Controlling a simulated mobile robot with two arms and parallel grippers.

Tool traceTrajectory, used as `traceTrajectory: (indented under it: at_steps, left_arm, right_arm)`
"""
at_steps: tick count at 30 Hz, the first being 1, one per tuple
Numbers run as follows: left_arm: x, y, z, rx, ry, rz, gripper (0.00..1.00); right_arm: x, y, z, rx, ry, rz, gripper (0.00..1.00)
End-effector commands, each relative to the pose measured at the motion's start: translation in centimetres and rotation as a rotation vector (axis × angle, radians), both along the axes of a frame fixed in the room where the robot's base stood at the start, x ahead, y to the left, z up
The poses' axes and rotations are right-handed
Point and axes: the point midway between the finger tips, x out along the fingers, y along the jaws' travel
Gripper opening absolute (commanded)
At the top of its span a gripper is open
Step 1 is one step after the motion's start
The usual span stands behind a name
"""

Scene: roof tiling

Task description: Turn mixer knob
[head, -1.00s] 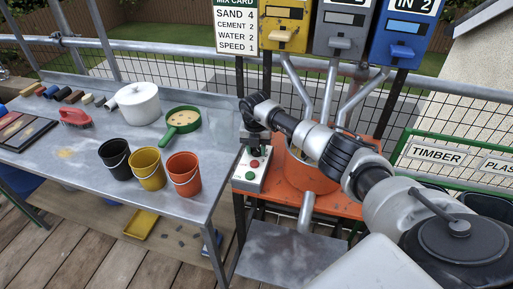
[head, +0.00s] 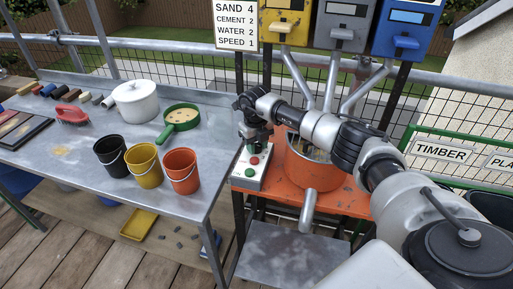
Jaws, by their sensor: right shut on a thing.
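The mixer's grey control box (head: 244,182) stands on the orange mixer stand, with a red button (head: 254,161) and a green button (head: 251,173) on its sloped face. My right gripper (head: 257,143) points down at the top of this box and is shut on the mixer knob, which its fingers mostly hide. I cannot read the knob's setting. The orange mixer drum (head: 312,172) sits just right of the box, partly behind my right arm. My left gripper is not in view.
A mix card (head: 236,25) reads sand 4, cement 2, water 2, speed 1. Yellow (head: 285,28), grey (head: 341,35) and blue (head: 405,42) dispensers hang above the drum. Black, yellow and orange buckets (head: 181,172) stand on the metal bench left of the box.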

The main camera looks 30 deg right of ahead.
Motion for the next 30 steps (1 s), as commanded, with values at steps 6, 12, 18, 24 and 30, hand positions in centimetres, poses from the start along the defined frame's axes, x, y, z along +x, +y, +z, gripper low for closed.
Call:
traceTrajectory:
  at_steps: [6, 12, 18, 24, 30]
  left_arm:
    - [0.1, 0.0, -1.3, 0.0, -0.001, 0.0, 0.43]
    - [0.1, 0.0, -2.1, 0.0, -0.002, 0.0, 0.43]
    - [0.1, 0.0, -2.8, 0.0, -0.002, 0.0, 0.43]
    - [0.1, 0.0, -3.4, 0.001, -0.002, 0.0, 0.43]
    - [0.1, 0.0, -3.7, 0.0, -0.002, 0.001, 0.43]
  right_arm:
    - [0.1, -0.1, -0.1, -0.001, -0.004, 0.206, 0.12]
    - [0.0, -0.1, -0.1, -0.002, -0.004, 0.395, 0.12]
    - [0.0, -0.1, -0.1, -0.002, -0.004, 0.576, 0.12]
    - [0.1, -0.1, 0.0, -0.002, -0.005, 0.728, 0.12]
    - [0.0, -0.1, 0.1, -0.002, -0.004, 0.834, 0.12]
